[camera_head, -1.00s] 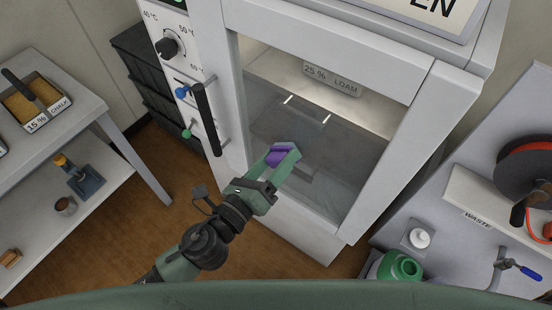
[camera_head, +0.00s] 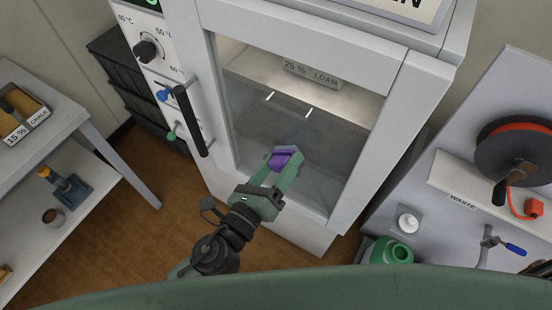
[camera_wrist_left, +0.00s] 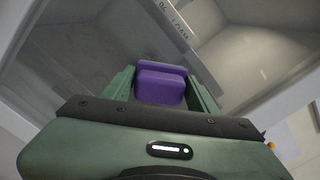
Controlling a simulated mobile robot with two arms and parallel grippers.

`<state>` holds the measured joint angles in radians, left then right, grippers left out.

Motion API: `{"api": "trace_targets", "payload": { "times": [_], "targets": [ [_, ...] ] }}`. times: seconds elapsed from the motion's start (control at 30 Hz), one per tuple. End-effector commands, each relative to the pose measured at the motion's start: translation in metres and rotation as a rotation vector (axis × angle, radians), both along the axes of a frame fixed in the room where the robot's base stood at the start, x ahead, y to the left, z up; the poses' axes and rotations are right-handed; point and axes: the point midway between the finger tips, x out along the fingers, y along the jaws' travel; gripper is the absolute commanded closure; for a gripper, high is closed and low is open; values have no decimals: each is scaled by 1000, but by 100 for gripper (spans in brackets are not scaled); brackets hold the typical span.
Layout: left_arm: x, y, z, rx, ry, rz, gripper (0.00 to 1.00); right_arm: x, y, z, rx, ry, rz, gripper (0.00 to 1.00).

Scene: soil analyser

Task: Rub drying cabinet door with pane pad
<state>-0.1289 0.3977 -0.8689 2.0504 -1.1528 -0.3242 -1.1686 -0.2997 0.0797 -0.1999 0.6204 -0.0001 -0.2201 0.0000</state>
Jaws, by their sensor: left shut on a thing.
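The drying cabinet door (camera_head: 345,72) is shut, with a pale frame around a large glass pane (camera_head: 300,135). A sign reading 25 % LOAM shows behind the glass. My left gripper (camera_head: 284,164) is shut on the purple pane pad (camera_head: 286,157) and holds it in front of the lower middle of the pane. In the left wrist view the pad (camera_wrist_left: 162,84) sits between the two green fingers, with the glass beyond it. I cannot tell whether the pad touches the glass. My right gripper is not in view.
A black door handle (camera_head: 190,120) stands out left of the pane, near a blue knob and a green knob. A table (camera_head: 75,100) with a chalk tray is at the left. A bench with a cable reel (camera_head: 515,155) and a green bottle (camera_head: 392,251) is at the right.

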Motion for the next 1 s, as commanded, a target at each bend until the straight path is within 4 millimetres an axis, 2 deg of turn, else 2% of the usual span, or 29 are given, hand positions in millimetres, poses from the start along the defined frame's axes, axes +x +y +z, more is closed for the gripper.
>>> {"api": "trace_targets", "payload": {
  "times": [0.57,0.87,1.0],
  "targets": [
    [28,32,2,-1,-4,5,74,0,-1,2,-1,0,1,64],
    [28,34,2,-1,-5,8,74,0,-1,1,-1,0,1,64],
    [19,40,-1,0,-3,6,74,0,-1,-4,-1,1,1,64]
  ]
}}
